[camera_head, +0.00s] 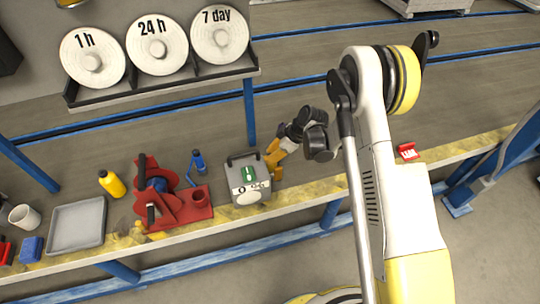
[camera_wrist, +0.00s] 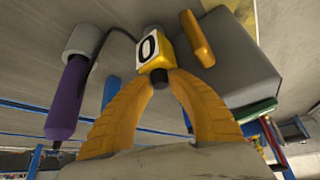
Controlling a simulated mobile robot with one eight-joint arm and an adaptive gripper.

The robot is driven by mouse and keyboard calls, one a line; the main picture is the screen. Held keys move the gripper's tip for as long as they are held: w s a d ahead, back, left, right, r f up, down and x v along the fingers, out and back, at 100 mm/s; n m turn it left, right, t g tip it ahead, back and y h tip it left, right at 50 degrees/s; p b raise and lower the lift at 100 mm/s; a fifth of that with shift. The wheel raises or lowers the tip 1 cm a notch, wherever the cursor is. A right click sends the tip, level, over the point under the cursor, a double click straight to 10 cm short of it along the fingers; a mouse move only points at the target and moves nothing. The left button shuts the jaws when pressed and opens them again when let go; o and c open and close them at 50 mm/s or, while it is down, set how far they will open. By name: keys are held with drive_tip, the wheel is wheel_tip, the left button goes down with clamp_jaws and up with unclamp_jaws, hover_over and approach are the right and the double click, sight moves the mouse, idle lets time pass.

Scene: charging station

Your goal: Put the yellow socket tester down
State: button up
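The yellow socket tester (camera_wrist: 155,50) is a small yellow block with a white "0" face and a dark lower end. In the wrist view it sits between the orange fingertips of my gripper (camera_wrist: 158,78), which close in on its dark end. In the head view my gripper (camera_head: 273,160) is just right of the grey box unit (camera_head: 248,194), over the bench; I cannot separate the tester from the orange fingers there. The grey box also shows close by in the wrist view (camera_wrist: 248,75). Whether the tester touches the bench is hidden.
The narrow bench (camera_head: 320,188) holds a red device (camera_head: 175,212), a yellow bottle (camera_head: 112,184), a grey tray (camera_head: 78,224) and a white mug (camera_head: 25,216). A red labelled item (camera_head: 407,151) lies right. A purple cylinder (camera_wrist: 68,100) with a dark cable is beside the gripper.

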drive_tip(key=s+d+r+m+t+h+p, duration=0.1)
drive_tip(key=s+d+r+m+p, duration=0.2)
drive_tip(key=r, duration=0.7)
drive_tip(key=s+d+r+m+t+h, duration=0.1)
drive_tip(key=s+d+r+m, duration=0.3)
drive_tip(key=r, duration=0.7)
drive_tip(key=s+d+r+t+h+p, duration=0.15)
drive_tip(key=d+r, duration=0.35)
drive_tip(key=r, duration=0.5)
drive_tip(key=s+d+r+m+t+h, duration=0.1)
drive_tip(key=s+d+r+m, duration=0.2)
drive_tip(key=s, duration=0.6)
drive_tip(key=s+d+r+m+t+h, duration=0.1)
drive_tip(key=s+d+r+m, duration=0.2)
drive_tip(key=s, duration=0.6)
drive_tip(key=shift+s+r+m+h, duration=0.35)
drive_tip(key=shift+r+m, duration=0.35)
drive_tip(key=shift+m, duration=0.5)
drive_tip(key=shift+d, duration=0.1)
